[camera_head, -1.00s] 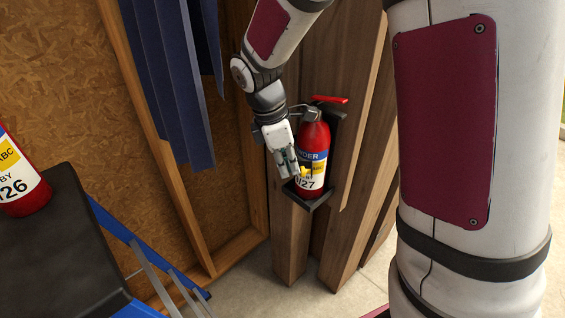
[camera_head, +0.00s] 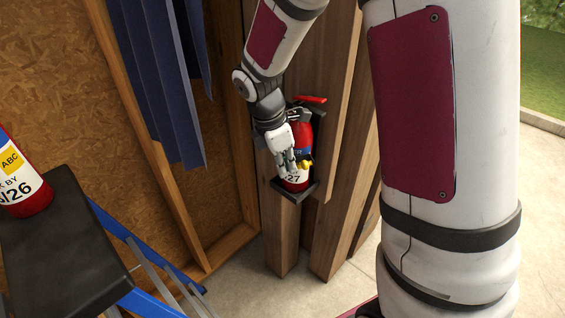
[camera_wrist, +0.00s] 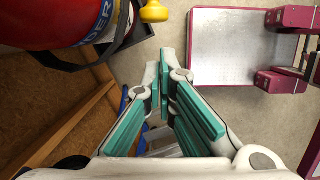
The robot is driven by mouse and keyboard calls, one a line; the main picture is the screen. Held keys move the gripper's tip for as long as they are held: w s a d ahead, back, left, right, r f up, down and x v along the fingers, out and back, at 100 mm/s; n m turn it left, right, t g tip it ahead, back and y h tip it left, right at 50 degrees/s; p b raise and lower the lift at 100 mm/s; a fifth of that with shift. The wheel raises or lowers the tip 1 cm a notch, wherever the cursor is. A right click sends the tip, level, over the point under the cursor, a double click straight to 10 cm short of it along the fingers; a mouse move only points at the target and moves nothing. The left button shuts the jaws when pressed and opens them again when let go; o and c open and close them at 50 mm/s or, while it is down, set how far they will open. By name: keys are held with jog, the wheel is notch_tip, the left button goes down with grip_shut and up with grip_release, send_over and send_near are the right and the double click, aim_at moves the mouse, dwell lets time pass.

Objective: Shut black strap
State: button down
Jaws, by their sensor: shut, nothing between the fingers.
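The black strap (camera_wrist: 72,64) shows in the wrist view as a dark curved band along the red fire extinguisher (camera_wrist: 62,18). I cannot tell whether its end is fastened. A yellow knob-like part (camera_wrist: 154,12) is beside it at the top, and it also shows in the head view (camera_head: 305,162). In the head view the extinguisher (camera_head: 303,131) stands upright in its black bracket (camera_head: 293,196) on a wooden post. My gripper (camera_head: 287,170) is shut and empty in front of the extinguisher's label, partly hiding it. In the wrist view my gripper's fingertips (camera_wrist: 165,82) are below the strap, apart from it.
Blue hanging slats (camera_head: 160,80) are left of my arm. Wooden posts (camera_head: 345,215) flank the bracket. Bare concrete floor (camera_head: 240,285) shows below.

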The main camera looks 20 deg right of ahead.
jog(key=a+b+v, duration=0.1)
jog(key=a+v, duration=0.1)
jog(key=v, duration=0.8)
jog(key=a+f+h+b, duration=0.2)
jog(key=a+f+h, duration=0.4)
jog(key=h, duration=0.1)
jog(key=d+f+p, duration=0.2)
jog(key=d+f, duration=0.3)
jog(key=d, duration=0.6)
jog(key=shift+w+d+f+n+p, duration=0.25)
jog(key=shift+w+f+n+p, duration=0.1)
jog(key=shift+n+p, duration=0.05)
